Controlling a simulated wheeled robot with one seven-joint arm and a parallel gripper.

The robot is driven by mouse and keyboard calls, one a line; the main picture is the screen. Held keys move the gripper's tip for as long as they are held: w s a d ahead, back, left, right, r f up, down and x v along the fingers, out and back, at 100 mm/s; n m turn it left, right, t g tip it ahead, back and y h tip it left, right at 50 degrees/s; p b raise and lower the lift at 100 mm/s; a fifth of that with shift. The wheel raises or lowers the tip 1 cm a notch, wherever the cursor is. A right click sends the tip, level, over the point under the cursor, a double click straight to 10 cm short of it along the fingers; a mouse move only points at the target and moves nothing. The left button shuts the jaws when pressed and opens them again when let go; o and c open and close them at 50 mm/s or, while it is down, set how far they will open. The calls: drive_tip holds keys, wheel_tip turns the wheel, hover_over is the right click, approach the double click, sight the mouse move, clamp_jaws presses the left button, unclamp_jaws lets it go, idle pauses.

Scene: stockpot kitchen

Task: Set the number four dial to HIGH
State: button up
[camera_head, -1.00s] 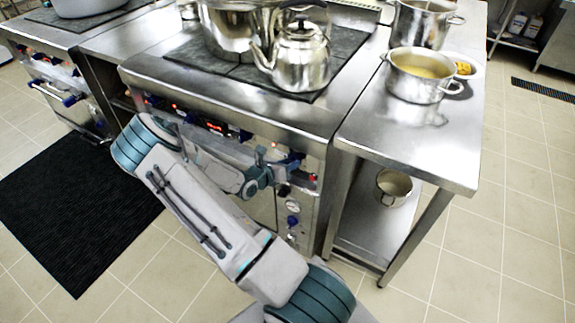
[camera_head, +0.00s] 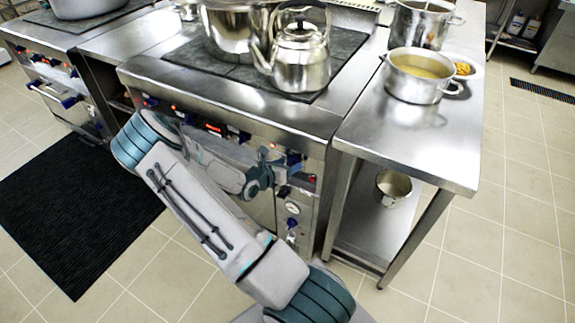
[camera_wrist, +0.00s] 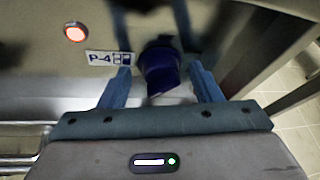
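The number four dial (camera_wrist: 160,68) is a dark blue knob on the stove's front panel in the wrist view, beside a white label (camera_wrist: 110,58) reading P-4. My gripper (camera_wrist: 164,82) is open, with one blue finger on each side of the dial. Gaps seem to show between the fingers and the knob, and I cannot tell whether either touches. The dial's scale marks cannot be read. In the head view my gripper (camera_head: 283,163) is at the right end of the stove front, and my arm hides part of the panel.
A lit red lamp (camera_wrist: 75,32) is left of the label. A kettle (camera_head: 301,58) and a large pot (camera_head: 232,35) stand on the stove top (camera_head: 240,95). A steel side table (camera_head: 400,150) with pots is to the right. A black mat (camera_head: 75,210) lies on the floor left.

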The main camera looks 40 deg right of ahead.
drive_tip(key=shift+a, duration=0.1)
drive_tip(key=v, duration=1.3)
drive_tip(key=shift+s+a, duration=0.15)
drive_tip(key=shift+a, duration=0.2)
drive_tip(key=shift+r, duration=0.1)
drive_tip(key=s+a+r+m+y+p, duration=0.1)
drive_tip(key=s+a+r+m+y, duration=0.3)
drive_tip(key=r+m, duration=0.4)
drive_tip(key=s+a+r+m+y+p, duration=0.2)
drive_tip(key=s+a+r+m+y, duration=0.3)
drive_tip(key=r, duration=0.5)
drive_tip(key=s+a+r+m+y+p, duration=0.1)
drive_tip(key=s+a+r+m+y, duration=0.3)
drive_tip(key=s+a+r+m, duration=0.3)
wheel_tip(320, 180, up, 3)
drive_tip(key=a+m, duration=0.1)
drive_tip(key=m, duration=0.3)
drive_tip(key=shift+s+f+p, duration=0.25)
drive_tip(key=shift+s+p, duration=0.1)
drive_tip(key=shift+p, duration=0.05)
